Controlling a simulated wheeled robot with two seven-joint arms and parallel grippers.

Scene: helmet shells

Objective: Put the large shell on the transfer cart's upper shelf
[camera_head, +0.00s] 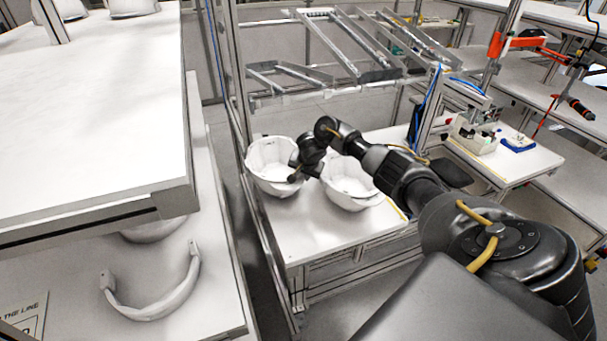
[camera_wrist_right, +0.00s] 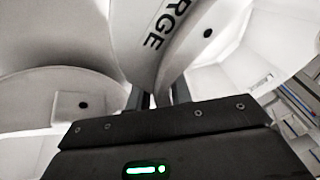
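Two white helmet shells sit on the white bench beyond the cart. The left one (camera_head: 270,168) has my right gripper (camera_head: 295,176) at its right rim; the right one (camera_head: 349,186) stands close beside it. In the right wrist view, a white shell wall lettered "RGE" (camera_wrist_right: 160,38) runs down between the close-set fingers of my right gripper (camera_wrist_right: 162,98), which look shut on it. This appears to be the large shell. The cart's upper shelf (camera_head: 95,130) is at the left, its near part bare. My left gripper is not in view.
More white shells (camera_head: 131,8) stand at the far end of the upper shelf. The lower shelf holds a curved white band (camera_head: 152,308) and a sign (camera_head: 24,318). A metal post (camera_head: 231,95) stands between cart and bench. A rail rack (camera_head: 330,55) is behind the shells.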

